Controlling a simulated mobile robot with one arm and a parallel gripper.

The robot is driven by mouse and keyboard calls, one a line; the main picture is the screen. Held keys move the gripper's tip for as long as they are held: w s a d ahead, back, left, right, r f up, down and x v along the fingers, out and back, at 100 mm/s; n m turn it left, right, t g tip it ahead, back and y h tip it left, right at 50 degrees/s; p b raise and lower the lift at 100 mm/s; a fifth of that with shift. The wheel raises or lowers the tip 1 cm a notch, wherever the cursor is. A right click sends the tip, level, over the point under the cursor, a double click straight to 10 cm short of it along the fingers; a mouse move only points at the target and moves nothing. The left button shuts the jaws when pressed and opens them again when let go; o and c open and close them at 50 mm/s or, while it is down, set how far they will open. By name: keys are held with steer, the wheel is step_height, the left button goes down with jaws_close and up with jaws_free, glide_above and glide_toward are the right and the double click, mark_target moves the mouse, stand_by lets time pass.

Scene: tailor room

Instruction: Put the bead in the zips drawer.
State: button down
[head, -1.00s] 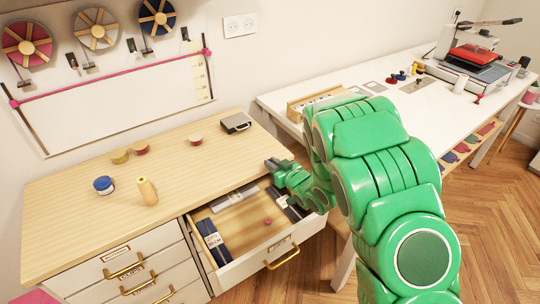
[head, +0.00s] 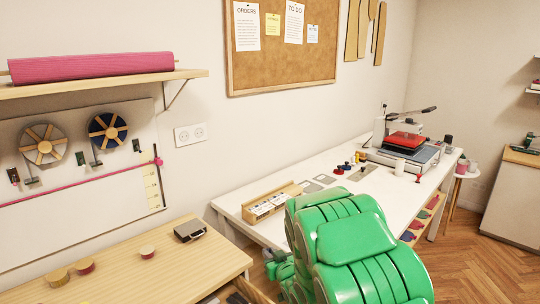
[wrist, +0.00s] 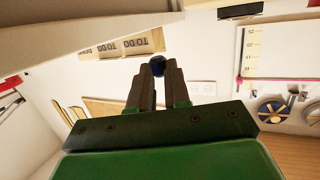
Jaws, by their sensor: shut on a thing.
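My gripper (wrist: 157,78) is shut on a small dark blue round thing (wrist: 158,66), which looks like the bead, held between the fingertips in the wrist view. In the head view my green arm hides most of the gripper, and the bead cannot be made out. A sliver of an open drawer (head: 238,297) shows at the bottom edge of the head view, below the wooden cabinet top. Its inside is mostly out of frame, and no drawer label is readable now.
The wooden cabinet top (head: 120,275) holds a dark square case (head: 189,231) and several small round things. A white table (head: 235,207) with a wooden card box (head: 268,203) and a press (head: 402,147) stands to the right. A shelf (head: 95,84) overhangs at upper left.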

steer(key=w+d+r+m+h, duration=0.1)
steer(key=d+h, duration=0.1)
steer(key=d, duration=0.3)
steer(key=w+d+r+m+t+h, duration=0.1)
steer(key=d+m+h, duration=0.1)
steer(key=d, duration=0.3)
steer(key=w+d+r+m+h, duration=0.2)
steer(key=d, duration=0.3)
steer(key=shift+d+h, duration=0.25)
steer(key=shift+h, duration=0.05)
steer(key=d+m+h, duration=0.1)
steer(key=d, duration=0.1)
steer(key=d+r+m+h, duration=0.1)
steer(key=d+h, duration=0.1)
steer(key=w+d+m+h, duration=0.1)
steer(key=d+m+h, duration=0.1)
steer(key=d, duration=0.1)
steer(key=shift+r+g, duration=0.3)
steer(key=shift+s+d+r+m+g+h, duration=0.1)
steer(key=shift+s+d+m+g+h, duration=0.3)
steer(key=shift+m+h, duration=0.3)
steer(key=shift+s+d+r+m+g+h, duration=0.15)
steer(key=shift+s+m+g+h, duration=0.3)
steer(key=shift+m+h, duration=0.3)
steer(key=shift+s+d+f+m+g+h, duration=0.1)
steer(key=shift+s+d+m+g+h, duration=0.35)
steer(key=shift+h, duration=0.4)
